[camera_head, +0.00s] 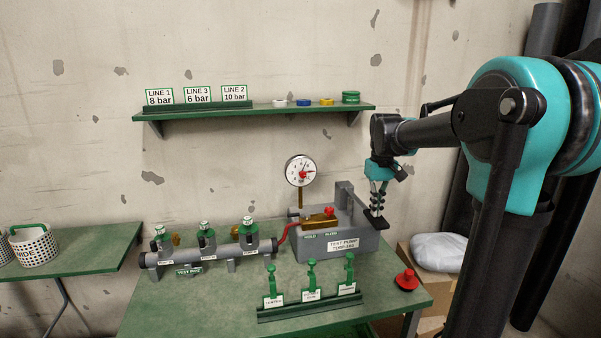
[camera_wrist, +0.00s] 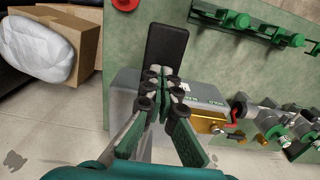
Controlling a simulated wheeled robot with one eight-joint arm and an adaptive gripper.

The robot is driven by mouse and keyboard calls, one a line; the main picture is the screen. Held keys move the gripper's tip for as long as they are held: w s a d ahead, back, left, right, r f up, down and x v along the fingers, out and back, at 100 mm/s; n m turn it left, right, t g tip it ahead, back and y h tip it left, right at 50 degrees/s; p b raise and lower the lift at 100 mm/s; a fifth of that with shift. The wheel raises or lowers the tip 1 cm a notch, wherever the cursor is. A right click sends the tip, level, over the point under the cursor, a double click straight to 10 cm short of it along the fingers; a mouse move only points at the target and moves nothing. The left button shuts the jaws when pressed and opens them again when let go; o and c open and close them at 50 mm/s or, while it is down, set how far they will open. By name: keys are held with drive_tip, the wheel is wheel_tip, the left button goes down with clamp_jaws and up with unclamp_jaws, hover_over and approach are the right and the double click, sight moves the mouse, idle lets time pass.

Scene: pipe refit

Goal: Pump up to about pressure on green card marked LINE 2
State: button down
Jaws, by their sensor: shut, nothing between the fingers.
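The grey test pump (camera_head: 345,246) stands on the green bench, with a brass valve block (camera_head: 318,222) and red knob (camera_head: 329,211) on top beside HOLD and BLEED labels. Its round white gauge (camera_head: 300,170) is upright behind; the needle is too small to read surely. The green-edged LINE 2 card (camera_head: 235,93) reads 10 bar on the shelf. My gripper (camera_head: 376,212) is shut and empty, pointing down at a black pad (camera_head: 374,222) at the pump's right end. In the wrist view, the black pad (camera_wrist: 166,45) lies just beyond the fingertips (camera_wrist: 160,75); contact is unclear.
The test pipe (camera_head: 205,254) with several green-topped valves lies left of the pump, joined by a red hose (camera_head: 284,233). A rack of green tools (camera_head: 310,305) stands in front. A red knob-like piece (camera_head: 407,280) sits at the bench's right edge. Boxes (camera_head: 425,262) stand on the floor right.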

drive_tip(key=shift+f, duration=2.55)
drive_tip(key=shift+r, duration=4.4)
drive_tip(key=shift+f, duration=0.1)
drive_tip(key=shift+f, duration=4.3)
drive_tip(key=shift+r, duration=4.4)
drive_tip(key=shift+f, duration=0.1)
